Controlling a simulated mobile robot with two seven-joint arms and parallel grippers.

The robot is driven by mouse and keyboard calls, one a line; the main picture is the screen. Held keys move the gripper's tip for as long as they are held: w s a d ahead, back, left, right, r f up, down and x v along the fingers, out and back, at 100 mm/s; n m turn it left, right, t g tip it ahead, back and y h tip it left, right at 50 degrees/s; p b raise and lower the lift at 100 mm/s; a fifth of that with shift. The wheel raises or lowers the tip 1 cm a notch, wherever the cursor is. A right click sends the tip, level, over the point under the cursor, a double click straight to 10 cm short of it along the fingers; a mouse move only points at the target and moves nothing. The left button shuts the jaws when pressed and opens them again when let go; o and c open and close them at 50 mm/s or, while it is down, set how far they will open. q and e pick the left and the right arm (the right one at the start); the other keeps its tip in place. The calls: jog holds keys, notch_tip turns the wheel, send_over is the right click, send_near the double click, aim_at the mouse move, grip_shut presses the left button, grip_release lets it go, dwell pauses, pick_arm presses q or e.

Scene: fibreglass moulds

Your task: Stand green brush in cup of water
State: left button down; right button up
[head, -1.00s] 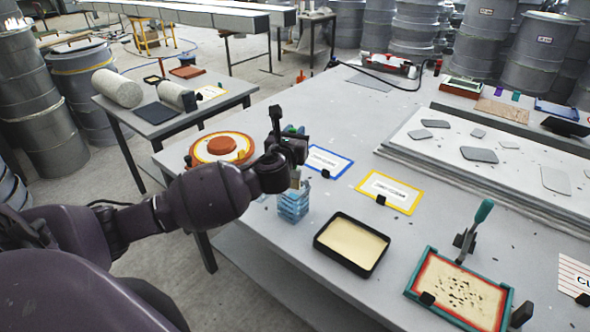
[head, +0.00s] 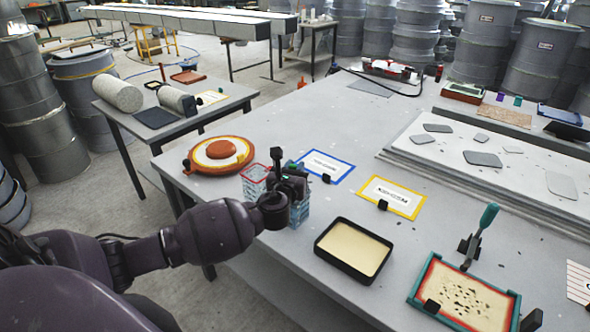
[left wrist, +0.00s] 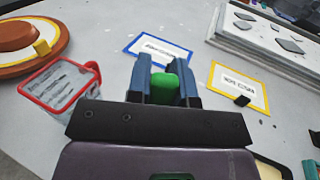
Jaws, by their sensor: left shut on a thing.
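My left gripper (head: 294,178) is shut on the green brush, low over the left part of the table. The brush's green end (left wrist: 166,88) shows between the two fingers in the left wrist view; its lower part is hidden. A clear, bluish cup (head: 301,212) stands directly below the gripper in the head view, its top hidden behind the gripper. I cannot tell whether the brush reaches inside it. A clear cup with a red rim (head: 254,181) stands just left of the gripper; it also shows in the left wrist view (left wrist: 62,88). My right gripper is not in view.
An orange round mould (head: 219,153) lies at the table's left corner. Blue-framed (head: 326,166) and yellow-framed (head: 391,197) cards lie right of the gripper. A black tray (head: 353,248) and a teal-framed tray (head: 467,292) lie nearer me. A raised white slab (head: 500,165) is at right.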

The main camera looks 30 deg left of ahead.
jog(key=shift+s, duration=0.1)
pick_arm(q)
jog(key=shift+f, duration=0.1)
jog(key=c, duration=1)
grip_release()
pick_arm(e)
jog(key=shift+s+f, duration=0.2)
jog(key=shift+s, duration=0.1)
